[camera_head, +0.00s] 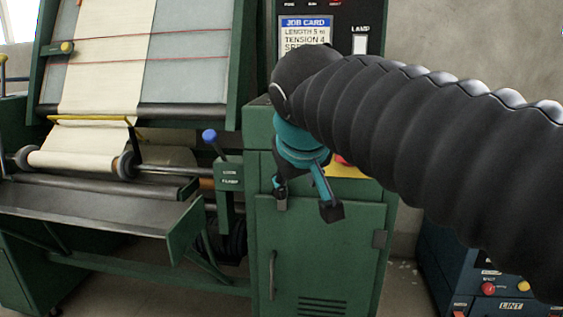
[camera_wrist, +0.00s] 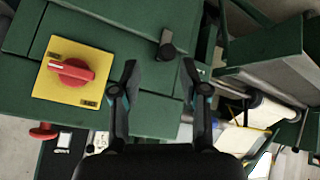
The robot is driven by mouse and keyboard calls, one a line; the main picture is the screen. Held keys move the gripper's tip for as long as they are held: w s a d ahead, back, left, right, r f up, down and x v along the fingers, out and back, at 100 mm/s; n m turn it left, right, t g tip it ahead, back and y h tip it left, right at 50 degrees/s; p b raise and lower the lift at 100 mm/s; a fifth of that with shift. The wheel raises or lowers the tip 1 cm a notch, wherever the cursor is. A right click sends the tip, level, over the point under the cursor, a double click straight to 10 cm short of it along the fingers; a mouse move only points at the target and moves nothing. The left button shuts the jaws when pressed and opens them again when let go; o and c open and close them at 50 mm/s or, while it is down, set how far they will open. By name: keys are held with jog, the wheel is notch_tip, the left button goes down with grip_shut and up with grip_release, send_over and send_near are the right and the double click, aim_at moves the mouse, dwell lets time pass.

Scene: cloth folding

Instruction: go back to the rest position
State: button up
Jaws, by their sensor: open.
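My gripper (camera_head: 306,207) hangs in front of the green cabinet (camera_head: 320,240), fingers spread and pointing down, with nothing between them. In the wrist view the gripper (camera_wrist: 160,72) also shows two parted fingers with an empty gap. My arm in its black ribbed sleeve reaches in from the right. A red rotary switch (camera_wrist: 72,70) on a yellow plate (camera_wrist: 50,88) lies left of the fingers in the wrist view, apart from them. In the head view the arm and gripper hide most of the yellow plate (camera_head: 350,172).
A blue-knobbed lever (camera_head: 209,136) stands left of the gripper. Further left are pale cloth (camera_head: 80,160) on a roller and a metal tray (camera_head: 90,208). A job card (camera_head: 305,34) hangs behind my arm. A blue box (camera_head: 470,270) marked LINT stands at lower right.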

jog(key=s+d+f+m+g+p, duration=0.1)
jog(key=s+d+f+m+p, duration=0.1)
jog(key=s+d+f, duration=0.4)
jog(key=s+d+f+m+g+p, duration=0.1)
jog(key=s+d+f+m, duration=0.1)
jog(key=s+d+f, duration=0.5)
jog(key=shift+s+f+m+g+p, duration=0.35)
jog(key=shift+s+f, duration=1)
jog(key=shift+f, duration=1.55)
jog(key=shift+d, duration=0.1)
